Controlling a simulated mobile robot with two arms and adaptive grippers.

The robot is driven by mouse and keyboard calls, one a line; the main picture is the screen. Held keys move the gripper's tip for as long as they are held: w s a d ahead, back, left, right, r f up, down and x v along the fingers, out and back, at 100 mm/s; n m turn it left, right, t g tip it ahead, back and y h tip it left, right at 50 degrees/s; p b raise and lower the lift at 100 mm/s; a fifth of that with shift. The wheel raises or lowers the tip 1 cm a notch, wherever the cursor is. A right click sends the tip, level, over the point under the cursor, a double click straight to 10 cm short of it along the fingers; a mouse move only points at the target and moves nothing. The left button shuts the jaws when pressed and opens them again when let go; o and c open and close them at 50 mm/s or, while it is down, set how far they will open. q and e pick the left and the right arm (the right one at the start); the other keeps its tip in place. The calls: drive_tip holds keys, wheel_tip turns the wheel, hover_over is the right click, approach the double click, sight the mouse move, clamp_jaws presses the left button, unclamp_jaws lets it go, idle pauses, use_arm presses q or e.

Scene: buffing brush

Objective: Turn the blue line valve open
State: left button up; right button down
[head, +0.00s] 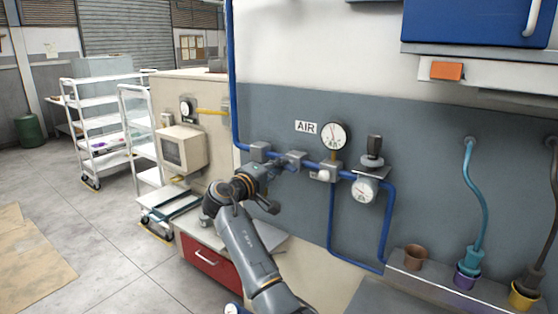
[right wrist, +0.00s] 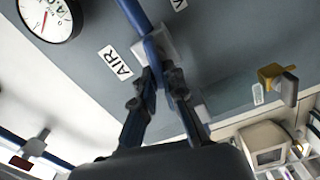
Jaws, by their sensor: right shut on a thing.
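The blue air line (head: 310,161) runs along the grey wall below the AIR label (head: 306,127). My right gripper (head: 283,163) is at the line, left of the round pressure gauge (head: 335,136). In the right wrist view, its two fingers (right wrist: 160,78) are shut on a blue part at the line, beside a grey fitting (right wrist: 170,42). This looks like the valve handle. The fingers and arm hide much of the valve body, so I cannot tell how far it is turned. My left gripper is not in view.
A second gauge (head: 364,190) and a dark knob (head: 375,145) are right of the gripper. A blue cabinet (head: 475,22) hangs at upper right. A beige panel (head: 183,147) and white shelf carts (head: 92,125) stand left. Floor at left is open.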

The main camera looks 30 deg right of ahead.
drive_tip(key=shift+r+n+p, duration=0.15)
drive_tip(key=shift+n+p, duration=0.5)
drive_tip(key=shift+n, duration=0.55)
drive_tip(key=c, duration=1.4)
unclamp_jaws()
drive_tip(key=shift+d+f, duration=0.15)
drive_tip(key=shift+f, duration=0.1)
drive_tip(key=v, duration=1.2)
drive_tip(key=shift+f, duration=0.1)
